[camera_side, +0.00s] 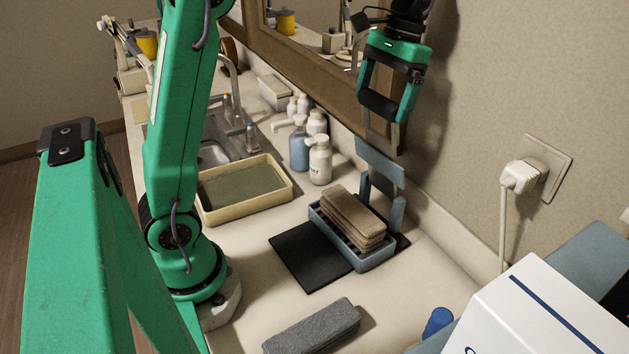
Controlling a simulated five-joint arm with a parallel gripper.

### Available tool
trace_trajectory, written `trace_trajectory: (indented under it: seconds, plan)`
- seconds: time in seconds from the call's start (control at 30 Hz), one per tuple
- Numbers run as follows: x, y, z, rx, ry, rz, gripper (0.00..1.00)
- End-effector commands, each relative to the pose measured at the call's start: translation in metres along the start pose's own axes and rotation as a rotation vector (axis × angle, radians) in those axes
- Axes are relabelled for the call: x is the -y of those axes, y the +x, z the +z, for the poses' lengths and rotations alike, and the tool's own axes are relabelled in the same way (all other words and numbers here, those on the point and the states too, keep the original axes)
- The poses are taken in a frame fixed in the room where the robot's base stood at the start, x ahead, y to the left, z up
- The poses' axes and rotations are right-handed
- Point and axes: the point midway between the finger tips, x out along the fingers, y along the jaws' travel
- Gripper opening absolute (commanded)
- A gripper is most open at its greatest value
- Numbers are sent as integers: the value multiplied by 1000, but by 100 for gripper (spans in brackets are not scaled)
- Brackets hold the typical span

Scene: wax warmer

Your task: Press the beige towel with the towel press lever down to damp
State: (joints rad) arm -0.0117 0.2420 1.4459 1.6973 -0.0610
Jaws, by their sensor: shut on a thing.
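The beige towel (352,215) lies folded in layers in the blue tray of the towel press (328,235), which sits on a black mat. The press lever (379,160) stands raised behind the towel, its blue plate tilted up and clear of the towel. Its upper part runs up to a dark bar between my gripper's fingers. My gripper (388,100) points down at the upper right and is shut on the lever's upper end. The exact contact of the fingertips is hard to make out.
A grey folded towel (313,328) lies at the front. A yellow tray (243,190), pump bottles (320,160) and a sink stand at left and behind. The wall with a plugged outlet (525,175) is close on the right. A white box (545,312) fills the lower right.

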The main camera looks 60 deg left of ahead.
Motion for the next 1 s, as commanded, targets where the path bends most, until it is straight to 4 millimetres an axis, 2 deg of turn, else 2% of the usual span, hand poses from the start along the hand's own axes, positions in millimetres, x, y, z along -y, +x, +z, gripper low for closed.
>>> trace_trajectory:
  seconds: [0.03, 0.33, 0.37, 0.4, 0.77, 1.0]
  plan:
    - [1, 1, -4, -6, -9, 1, 50]
    - [1, 2, -4, -3, -10, 1, 50]
    - [1, 2, -5, -3, -11, 1, 97]
    - [1, 2, -4, -3, -10, 1, 100]
    - [0, -2, -3, -2, -4, 0, 100]
    - [0, -16, -4, -3, -4, 0, 100]
